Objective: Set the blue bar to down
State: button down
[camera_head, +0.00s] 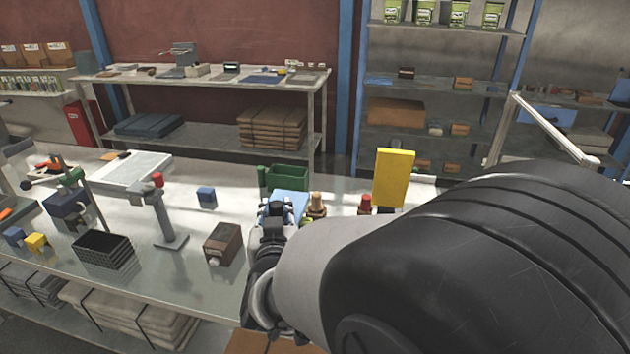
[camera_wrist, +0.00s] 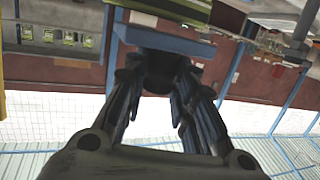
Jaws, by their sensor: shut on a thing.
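The blue bar (camera_head: 290,202) shows in the head view at the middle of the bench, just beyond my gripper (camera_head: 274,208). In the wrist view the blue bar (camera_wrist: 195,46) lies across the top, in front of my gripper (camera_wrist: 155,82). The fingers are closed around a dark part against the bar's underside in that picture. The exact contact is in shadow, and my arm hides part of the area below and right of the bar in the head view.
A green bin (camera_head: 285,177) stands behind the blue bar. A yellow panel (camera_head: 394,177), a red-topped piece (camera_head: 365,203) and a tan knobbed piece (camera_head: 317,205) are to the right. A brown box (camera_head: 223,243) and a grey stand (camera_head: 165,215) are to the left.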

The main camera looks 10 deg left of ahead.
jog(key=shift+f, duration=0.15)
dwell(0.4)
jog(key=c, duration=1.3)
grip_release()
jog(key=v, duration=1.2)
jog(key=shift+f, duration=0.15)
